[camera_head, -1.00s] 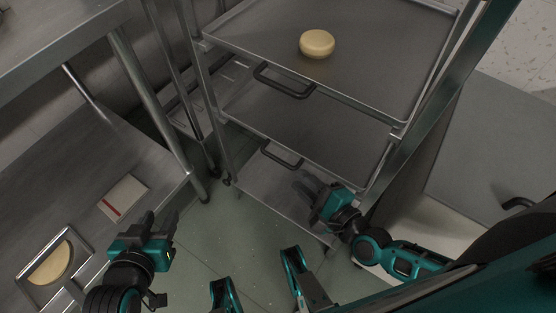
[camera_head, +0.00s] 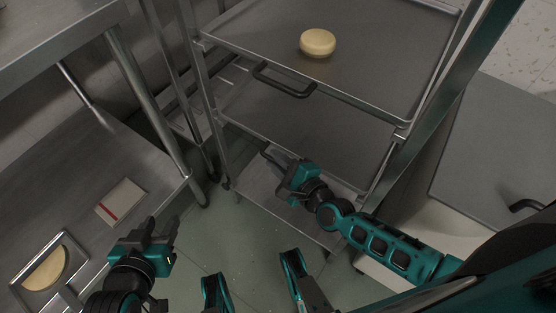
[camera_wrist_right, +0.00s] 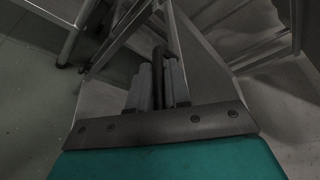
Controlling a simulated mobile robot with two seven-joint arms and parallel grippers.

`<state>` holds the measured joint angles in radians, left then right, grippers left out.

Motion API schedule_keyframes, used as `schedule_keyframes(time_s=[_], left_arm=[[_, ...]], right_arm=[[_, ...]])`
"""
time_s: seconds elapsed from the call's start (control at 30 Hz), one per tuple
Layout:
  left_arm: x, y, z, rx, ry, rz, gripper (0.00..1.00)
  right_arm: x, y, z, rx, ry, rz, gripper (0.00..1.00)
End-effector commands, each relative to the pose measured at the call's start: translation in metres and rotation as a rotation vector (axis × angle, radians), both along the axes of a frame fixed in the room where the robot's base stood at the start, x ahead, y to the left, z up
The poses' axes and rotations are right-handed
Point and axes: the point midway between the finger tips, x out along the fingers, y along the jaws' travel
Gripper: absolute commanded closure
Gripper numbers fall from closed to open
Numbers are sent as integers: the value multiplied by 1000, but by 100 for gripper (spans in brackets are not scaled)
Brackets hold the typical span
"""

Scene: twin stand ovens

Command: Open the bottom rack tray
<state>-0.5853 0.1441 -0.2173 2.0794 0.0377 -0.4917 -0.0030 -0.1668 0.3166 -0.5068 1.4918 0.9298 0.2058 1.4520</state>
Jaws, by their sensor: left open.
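The rack's lower tray (camera_head: 320,130) is a dark, empty sheet below the upper one in the head view. Its dark handle (camera_head: 266,153) shows only at its left end; my right gripper (camera_head: 279,163) covers the rest. In the right wrist view a dark bar (camera_wrist_right: 158,68), seemingly this handle, lies between the fingers of my right gripper (camera_wrist_right: 160,80). The fingers are close around the bar; whether they are clamped on it I cannot tell. My left gripper (camera_head: 162,232) is open and empty, at the lower left, away from the rack.
The upper tray (camera_head: 375,55) has its own handle (camera_head: 284,84) and carries a round yellow piece (camera_head: 318,42). A steel table's lower shelf (camera_head: 60,175) at left holds a small tray and a red-striped white box (camera_head: 121,202). The floor (camera_head: 215,255) before the rack is clear.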

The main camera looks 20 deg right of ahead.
Motion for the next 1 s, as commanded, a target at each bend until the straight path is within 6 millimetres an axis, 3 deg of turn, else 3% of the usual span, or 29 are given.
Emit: schedule_keyframes(time_s=[0.17, 0.7, 1.0], left_arm=[[0, 1, 0, 4, 0, -3, 57], [-2, 1, 0, 6, 2, -5, 57], [-2, 2, 5, 5, -2, -2, 57]], right_arm=[[0, 0, 0, 0, 0, 0, 100], [-2, 2, 0, 0, 0, 0, 100], [-20, 25, 1, 3, 2, 0, 100]])
